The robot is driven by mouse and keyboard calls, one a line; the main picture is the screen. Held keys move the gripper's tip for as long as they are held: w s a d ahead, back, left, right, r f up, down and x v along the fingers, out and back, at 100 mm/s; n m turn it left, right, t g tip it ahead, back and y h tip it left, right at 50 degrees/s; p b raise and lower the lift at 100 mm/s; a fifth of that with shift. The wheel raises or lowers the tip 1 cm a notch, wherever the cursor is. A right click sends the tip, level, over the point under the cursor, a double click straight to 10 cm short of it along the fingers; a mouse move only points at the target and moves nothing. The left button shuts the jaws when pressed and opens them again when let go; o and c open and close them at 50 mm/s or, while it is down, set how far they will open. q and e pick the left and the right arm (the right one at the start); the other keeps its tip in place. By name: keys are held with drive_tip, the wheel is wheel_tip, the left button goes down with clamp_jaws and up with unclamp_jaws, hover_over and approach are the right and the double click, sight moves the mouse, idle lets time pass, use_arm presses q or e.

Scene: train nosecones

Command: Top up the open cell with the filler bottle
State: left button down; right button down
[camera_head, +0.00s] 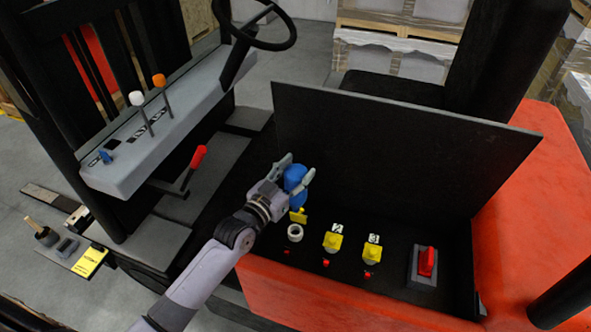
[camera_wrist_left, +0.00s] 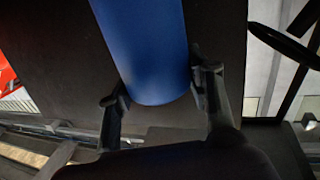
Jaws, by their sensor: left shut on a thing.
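My left gripper (camera_head: 299,166) is shut on a blue filler bottle (camera_head: 295,182) and holds it above the battery bay. The blue bottle (camera_wrist_left: 145,50) also shows between the fingers in the left wrist view. The open cell (camera_head: 295,233) is a pale ring with a dark middle, just below the bottle in the head view. A small yellow piece (camera_head: 298,215) shows between bottle and ring; I cannot tell whether it belongs to the bottle or the cell. Cells 2 (camera_head: 332,242) and 3 (camera_head: 372,252) carry yellow caps. My right gripper is out of view.
A raised black cover (camera_head: 400,150) stands behind the cells. A red connector (camera_head: 427,262) sits at the right of the bay. The steering wheel (camera_head: 262,25) and lever console (camera_head: 150,130) are at the upper left. Red bodywork (camera_head: 300,300) borders the front.

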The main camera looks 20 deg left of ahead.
sight(289, 189)
use_arm(q)
drive_tip(key=shift+s+a+f+b, duration=0.1)
drive_tip(key=shift+s+f+b, duration=0.1)
drive_tip(key=shift+f+b, duration=0.6)
wheel_tip(289, 189, down, 2)
drive_tip(key=shift+w+f+b, duration=0.1)
drive_tip(key=shift+w+b, duration=0.05)
drive_tip(key=shift+b, duration=0.35)
drive_tip(key=shift+f+b, duration=3.15)
drive_tip(key=shift+f, duration=1)
drive_tip(key=shift+r, duration=0.1)
wheel_tip(289, 189, up, 15)
drive_tip(key=p, duration=1.3)
drive_tip(key=shift+p, duration=0.4)
